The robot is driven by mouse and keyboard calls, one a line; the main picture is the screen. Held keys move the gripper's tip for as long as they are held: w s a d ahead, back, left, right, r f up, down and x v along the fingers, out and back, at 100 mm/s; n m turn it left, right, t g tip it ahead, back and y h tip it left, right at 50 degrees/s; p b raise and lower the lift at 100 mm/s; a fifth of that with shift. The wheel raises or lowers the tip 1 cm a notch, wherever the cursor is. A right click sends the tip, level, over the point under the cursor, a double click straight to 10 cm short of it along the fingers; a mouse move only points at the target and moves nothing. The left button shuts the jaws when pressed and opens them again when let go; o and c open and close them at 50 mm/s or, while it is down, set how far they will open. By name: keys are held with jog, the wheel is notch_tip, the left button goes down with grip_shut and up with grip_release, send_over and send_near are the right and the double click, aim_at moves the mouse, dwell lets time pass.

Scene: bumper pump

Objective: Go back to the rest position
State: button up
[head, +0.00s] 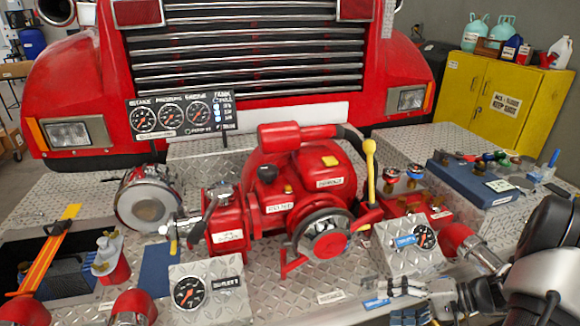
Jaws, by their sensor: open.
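My gripper (400,303) is at the lower right, in front of the bumper deck, with its fingers pointing left. It is open, and nothing shows between its fingers. Part of it is cut off by the bottom edge. My dark and silver arm enters from the right edge. The red pump (290,195) stands in the middle of the deck, up and left of the gripper. A yellow-knobbed lever (370,160) stands upright at its right side.
The outlet gauge panel (412,240) and a red capped outlet (458,238) stand close above my gripper. Another gauge box (205,295) is at lower left. A blue tray (478,180) with small parts lies at right. A yellow cabinet (500,100) stands behind.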

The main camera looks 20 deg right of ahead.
jog(key=s+a+r+n+g+h, duration=0.2)
jog(key=a+r+n+g+h, duration=0.25)
jog(key=a+r, duration=0.9)
jog(key=s+a+r+n+t+h, duration=0.3)
jog(key=s+a+r+h, duration=0.3)
jog(key=s, duration=0.5)
jog(key=a+r, duration=0.2)
jog(key=a, duration=0.1)
jog(key=shift+s+a+r, duration=0.15)
jog(key=shift+a+r, duration=0.05)
jog(key=shift+a, duration=0.05)
